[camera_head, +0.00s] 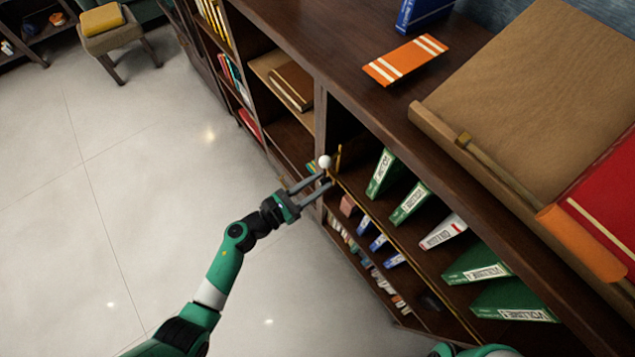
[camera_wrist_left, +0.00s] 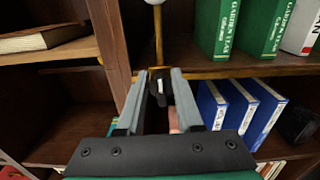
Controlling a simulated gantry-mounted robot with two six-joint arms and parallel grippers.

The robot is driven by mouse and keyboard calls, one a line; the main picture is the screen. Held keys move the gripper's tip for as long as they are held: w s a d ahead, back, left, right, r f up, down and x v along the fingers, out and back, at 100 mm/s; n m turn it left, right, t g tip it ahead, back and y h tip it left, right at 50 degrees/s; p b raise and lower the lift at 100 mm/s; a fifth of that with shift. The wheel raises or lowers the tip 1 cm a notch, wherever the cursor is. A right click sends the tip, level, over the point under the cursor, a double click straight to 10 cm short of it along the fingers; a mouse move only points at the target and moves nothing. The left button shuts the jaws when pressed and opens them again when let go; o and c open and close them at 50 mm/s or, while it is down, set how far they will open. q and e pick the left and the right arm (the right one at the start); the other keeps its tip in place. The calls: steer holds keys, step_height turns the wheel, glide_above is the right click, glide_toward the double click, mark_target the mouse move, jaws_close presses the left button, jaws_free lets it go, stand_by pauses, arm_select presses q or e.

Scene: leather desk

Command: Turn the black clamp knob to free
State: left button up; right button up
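The black clamp knob (camera_wrist_left: 158,87) shows in the left wrist view at the front edge of a shelf, at the foot of a thin brass rod (camera_wrist_left: 158,45). A white ball tops the rod (camera_head: 325,161). My left gripper (camera_head: 326,180) reaches in from the left at the shelf front. In the left wrist view its two fingers (camera_wrist_left: 159,73) stand apart, one on each side of the knob. I cannot tell whether either finger touches it. The knob is hard to make out in the head view. My right gripper is not in view.
Green binders (camera_head: 409,203) stand on the shelf right of the rod, with blue binders (camera_wrist_left: 240,112) on the shelf below. A dark upright panel (camera_wrist_left: 110,40) is close on the left. The wooden top (camera_head: 385,105) overhangs the shelves. Open floor (camera_head: 110,190) lies left.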

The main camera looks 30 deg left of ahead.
arm_select(q)
jaws_close()
steer(key=shift+n, duration=0.3)
steer(key=n, duration=0.2)
steer(key=a+n+p, duration=0.1)
steer(key=n, duration=0.2)
steer(key=shift+w+f+n, duration=0.15)
steer(key=shift+w+n, duration=0.05)
steer(key=shift+n, duration=0.1)
steer(key=n, duration=0.3)
steer(key=f+n+p, duration=0.1)
steer(key=n, duration=0.6)
steer(key=shift+w+a+f+p, duration=0.15)
steer(key=shift+a+f+p, duration=0.1)
steer(key=shift+p, duration=0.15)
